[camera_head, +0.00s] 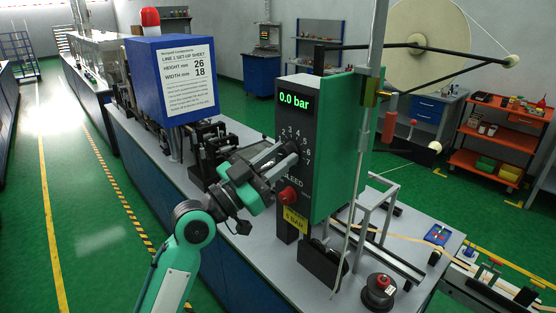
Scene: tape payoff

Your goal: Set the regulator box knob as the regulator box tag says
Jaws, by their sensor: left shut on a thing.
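The regulator box (335,150) is a green box with a dark front panel, upright on the grey bench. Its display (294,101) reads 0.0 bar. Below it, a dial scale shows numbers from about 2 to 7. My left gripper (287,155) is at the dial, shut on the knob, which it mostly hides. The knob's pointer cannot be made out. A red button (288,195) sits below the gripper, by the word BLEED. The yellow regulator box tag (296,219) hangs low on the panel and seems to read 6 BAR. My right gripper is not in view.
A blue box with a white set-up sheet (188,77) stands to the left. A large tape reel (425,45) and its arm are behind right. A black base with a red knob (379,288) is at the bench front. Thin rails and tape (385,232) run right.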

